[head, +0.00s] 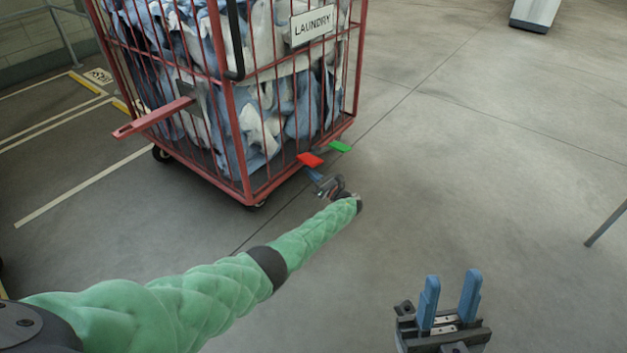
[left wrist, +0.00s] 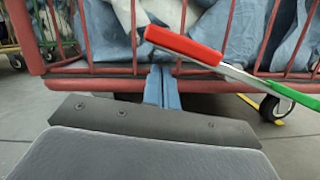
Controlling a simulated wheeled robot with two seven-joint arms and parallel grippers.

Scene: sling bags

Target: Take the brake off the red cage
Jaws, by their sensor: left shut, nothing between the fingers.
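The red cage (head: 229,120) is a wire-sided trolley full of blue and white laundry. At its lower edge is a brake bar with a red pedal end (head: 310,159) and a green pedal end (head: 340,146). In the left wrist view the red end (left wrist: 185,45) appears higher than the green end (left wrist: 288,96), with a grey bar between them. My left gripper (head: 314,175) is shut and empty, just in front of the red end. Its blue fingertips (left wrist: 161,88) appear just below the red end; contact cannot be told. My right gripper (head: 450,298) is open and empty, away from the cage.
A red bar (head: 152,118) sticks out from the cage's left side. A caster (left wrist: 277,108) shows under the cage behind the green end. A railing (head: 65,35) and painted floor lines lie at the left. The floor to the right is mostly clear.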

